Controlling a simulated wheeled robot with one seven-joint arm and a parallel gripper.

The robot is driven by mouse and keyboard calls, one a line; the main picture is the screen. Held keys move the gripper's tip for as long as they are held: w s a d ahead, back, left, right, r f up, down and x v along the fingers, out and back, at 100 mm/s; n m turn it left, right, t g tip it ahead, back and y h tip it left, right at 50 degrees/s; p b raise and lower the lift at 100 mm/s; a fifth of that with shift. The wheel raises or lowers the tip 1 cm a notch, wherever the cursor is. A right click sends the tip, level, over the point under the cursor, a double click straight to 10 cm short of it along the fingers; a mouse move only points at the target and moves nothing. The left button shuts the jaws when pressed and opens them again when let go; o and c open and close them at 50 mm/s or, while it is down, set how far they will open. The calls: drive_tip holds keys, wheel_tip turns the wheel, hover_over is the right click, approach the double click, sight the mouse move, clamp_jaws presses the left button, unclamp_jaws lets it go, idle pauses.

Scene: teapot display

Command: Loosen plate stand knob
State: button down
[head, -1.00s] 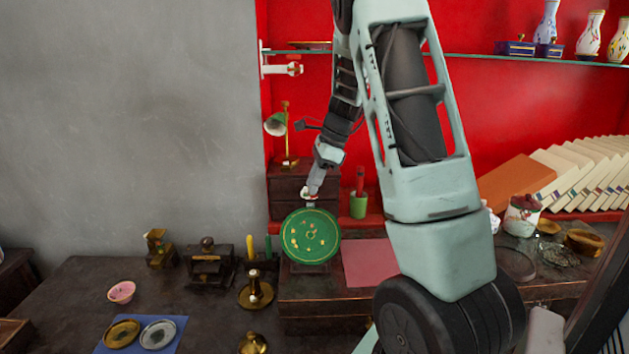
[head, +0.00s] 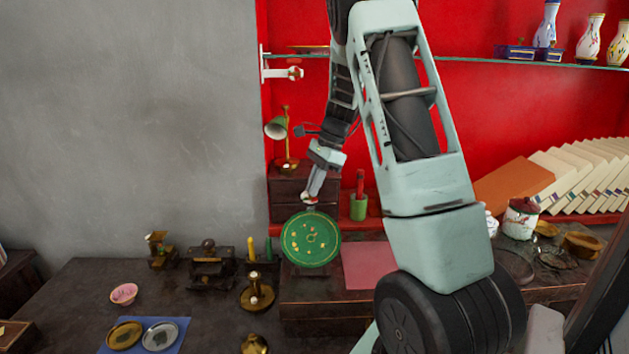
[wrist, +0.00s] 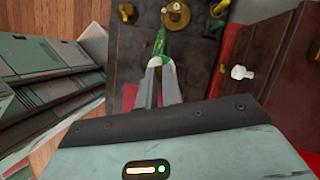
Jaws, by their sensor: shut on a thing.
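The green plate (head: 300,250) with gold marks stands upright in a dark plate stand (head: 311,270), mostly hidden behind it. My gripper (head: 309,199) is just above the plate's top edge. In the wrist view, my fingers (wrist: 161,62) converge at the top of the plate, which shows nearly edge-on as a narrow green shape (wrist: 160,42). The gripper is shut on the stand's knob, which is small and mostly hidden between the fingertips.
A green cup (head: 359,207) is to the right. A brass candlestick (head: 256,294) stands left of the plate. A pink sheet (head: 370,266) lies to the right.

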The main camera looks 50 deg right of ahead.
drive_tip(key=n+p, duration=0.1)
drive_tip(key=n, duration=0.1)
drive_tip(key=n+g+p, duration=0.2)
drive_tip(key=n, duration=0.1)
drive_tip(key=shift+w+r+n+y, duration=0.15)
drive_tip(key=shift+w+n+y, duration=0.1)
drive_tip(key=shift+n+y, duration=0.05)
drive_tip(key=n+p, duration=0.1)
drive_tip(key=n, duration=0.1)
drive_tip(key=n+g, duration=0.1)
drive_tip(key=n+g+p, duration=0.1)
drive_tip(key=n, duration=0.1)
drive_tip(key=shift+w+n+p, duration=0.25)
drive_tip(key=shift+n+p, duration=0.05)
drive_tip(key=n+g+h, duration=0.1)
drive_tip(key=n, duration=0.1)
drive_tip(key=n+h+p, duration=0.1)
drive_tip(key=n, duration=0.2)
drive_tip(key=shift+w+a+g, duration=0.15)
drive_tip(key=shift+a+g, duration=0.05)
drive_tip(key=shift+g, duration=0.2)
drive_tip(key=shift+w+a+n+g+h+p, duration=0.15)
drive_tip(key=shift+n+h+p, duration=0.2)
drive_tip(key=shift+n, duration=0.85)
drive_tip(key=shift+s+a+n+g+h+p, duration=0.2)
drive_tip(key=shift+n+h, duration=0.25)
drive_tip(key=shift+n, duration=0.75)
drive_tip(key=shift+d, duration=0.15)
